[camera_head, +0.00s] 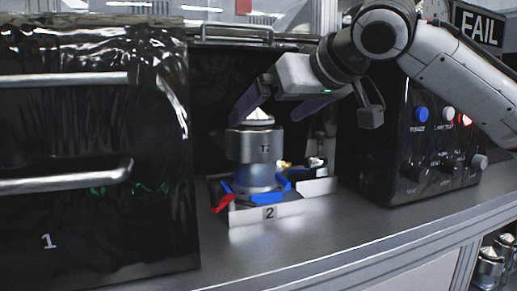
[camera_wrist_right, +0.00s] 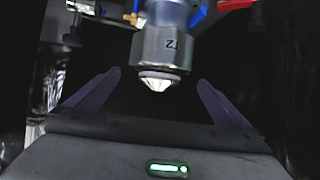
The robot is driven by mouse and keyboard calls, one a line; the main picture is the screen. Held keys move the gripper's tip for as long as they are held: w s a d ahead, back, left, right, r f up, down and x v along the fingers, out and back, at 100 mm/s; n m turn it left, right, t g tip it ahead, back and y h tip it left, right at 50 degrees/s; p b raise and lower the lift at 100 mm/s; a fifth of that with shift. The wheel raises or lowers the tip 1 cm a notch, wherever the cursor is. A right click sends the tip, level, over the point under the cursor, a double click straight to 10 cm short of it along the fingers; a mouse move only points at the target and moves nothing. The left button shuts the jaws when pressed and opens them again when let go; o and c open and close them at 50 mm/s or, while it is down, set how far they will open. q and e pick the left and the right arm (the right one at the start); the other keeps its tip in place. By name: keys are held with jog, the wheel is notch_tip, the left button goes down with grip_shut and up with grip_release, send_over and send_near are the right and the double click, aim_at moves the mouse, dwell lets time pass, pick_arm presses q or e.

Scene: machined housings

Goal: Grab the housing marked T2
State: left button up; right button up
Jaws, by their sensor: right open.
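The metal housing marked T2 (camera_head: 256,150) stands upright in a blue and white fixture (camera_head: 299,207) labelled 2. It has a pale cone-shaped tip on top. My right gripper (camera_head: 272,108) comes in from the right, above and around the level of the tip, with its purple fingers spread. In the right wrist view the housing (camera_wrist_right: 161,47) hangs in from the top, with its tip lying between the open fingers (camera_wrist_right: 160,82). The fingers do not appear to touch it. My left gripper is not in view.
A black cabinet with handles, marked 1 (camera_head: 70,225), stands at the left. A black control box with buttons (camera_head: 428,150) stands at the right, and a FAIL sign (camera_head: 481,27) is above it. The grey bench front (camera_head: 300,245) is clear. More housings (camera_head: 492,262) show at lower right.

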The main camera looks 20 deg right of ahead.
aim_at(255, 126)
jog(key=x, duration=0.7)
jog(key=shift+f, duration=0.25)
jog(key=c, duration=1.6)
jog(key=shift+w+r, duration=0.1)
jog(key=shift+r, duration=0.25)
jog(key=c, duration=0.3)
